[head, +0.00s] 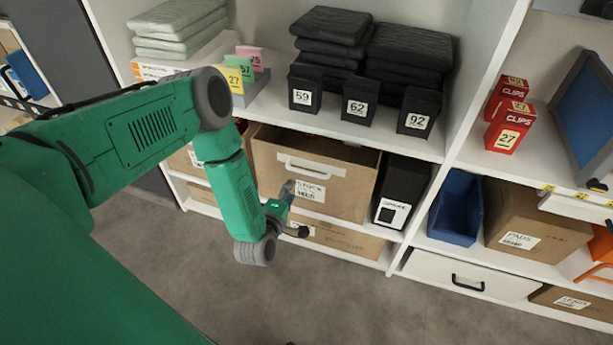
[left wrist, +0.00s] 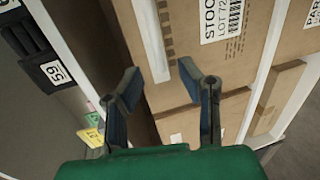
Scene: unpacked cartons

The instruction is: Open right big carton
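The right big carton (head: 345,182) is a brown box with an open top on the middle shelf. A white handle (head: 312,166) and a STOCK label (head: 310,191) are on its front. My left gripper (head: 297,211) is in front of the carton, near the label. In the left wrist view, my left gripper (left wrist: 162,74) is open, with its fingertips apart on either side of the lower end of the white handle (left wrist: 151,38). I cannot tell whether they touch the carton front (left wrist: 182,55). My right gripper is not in view.
Another brown carton (head: 182,160) is partly hidden behind my left arm. A black binder (head: 402,187) stands right of the big carton, with a blue bin (head: 456,208) farther right. A lower carton (head: 340,238) lies beneath. The floor (head: 330,290) in front is clear.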

